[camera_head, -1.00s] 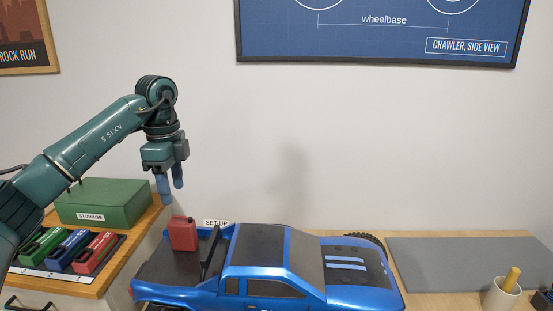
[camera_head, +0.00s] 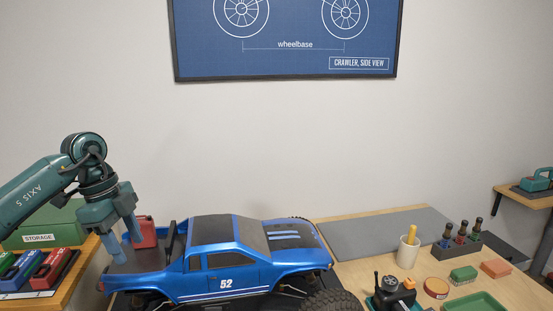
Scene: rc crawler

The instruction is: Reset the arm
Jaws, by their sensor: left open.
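My left gripper (camera_head: 127,250) comes in from the left with its two blue fingers pointing down and spread apart, nothing between them. The fingers are over the dark bed of the blue crawler truck (camera_head: 226,277). A red jerry can (camera_head: 147,233) stands upright in the bed, just right of and behind the fingers. The gripper covers part of the can's left side; I cannot tell whether they touch. My right gripper is not in view.
Right of the truck are a grey mat (camera_head: 375,233), a white cup (camera_head: 407,254), a bottle holder (camera_head: 455,246) and a green tray (camera_head: 478,304).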

